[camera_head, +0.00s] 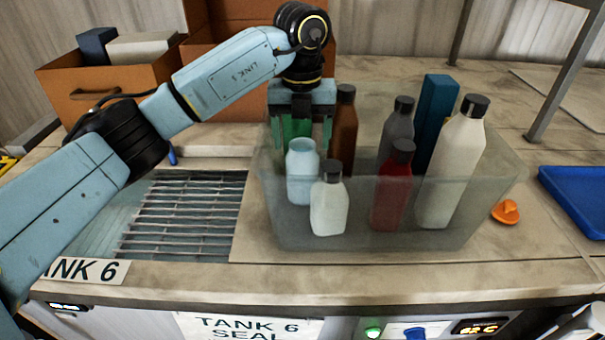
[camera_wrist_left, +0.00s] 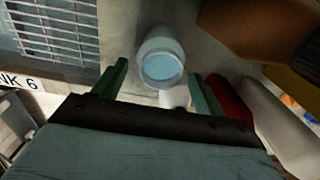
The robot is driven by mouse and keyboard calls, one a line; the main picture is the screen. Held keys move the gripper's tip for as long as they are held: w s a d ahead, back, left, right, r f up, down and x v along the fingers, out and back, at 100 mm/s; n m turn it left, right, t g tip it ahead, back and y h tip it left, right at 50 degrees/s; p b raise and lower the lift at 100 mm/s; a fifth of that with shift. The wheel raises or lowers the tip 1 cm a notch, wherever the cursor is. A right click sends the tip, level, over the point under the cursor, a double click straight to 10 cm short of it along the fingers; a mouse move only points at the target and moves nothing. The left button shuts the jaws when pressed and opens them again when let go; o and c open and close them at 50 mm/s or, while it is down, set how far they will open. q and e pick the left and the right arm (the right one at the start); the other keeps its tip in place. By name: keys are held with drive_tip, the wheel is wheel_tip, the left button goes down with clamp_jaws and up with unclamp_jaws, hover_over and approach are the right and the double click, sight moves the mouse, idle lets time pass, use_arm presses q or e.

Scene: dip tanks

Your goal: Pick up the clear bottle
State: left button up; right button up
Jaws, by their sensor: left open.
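A clear, pale blue bottle (camera_head: 302,178) without a cap stands upright in the left part of a see-through bin (camera_head: 470,215). In the left wrist view the bottle (camera_wrist_left: 160,62) shows from above, with its round, light blue top between and just beyond the fingertips. My left gripper (camera_head: 303,140) points down over the bin, open and empty, its green fingers just above and behind the bottle's mouth in the head view. I cannot tell the exact gap between them.
A white black-capped bottle (camera_head: 329,207) stands close in front. Brown (camera_head: 344,135), grey (camera_head: 396,133), red (camera_head: 392,190) and cream (camera_head: 453,165) bottles and a teal box (camera_head: 434,115) crowd the bin. A metal grate (camera_head: 185,215) lies left; a blue tray (camera_head: 575,195) lies right.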

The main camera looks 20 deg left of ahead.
sight(302, 148)
use_arm(q)
drive_tip(key=shift+f, duration=1.55)
drive_tip(key=shift+w, duration=0.1)
drive_tip(key=c, duration=1.5)
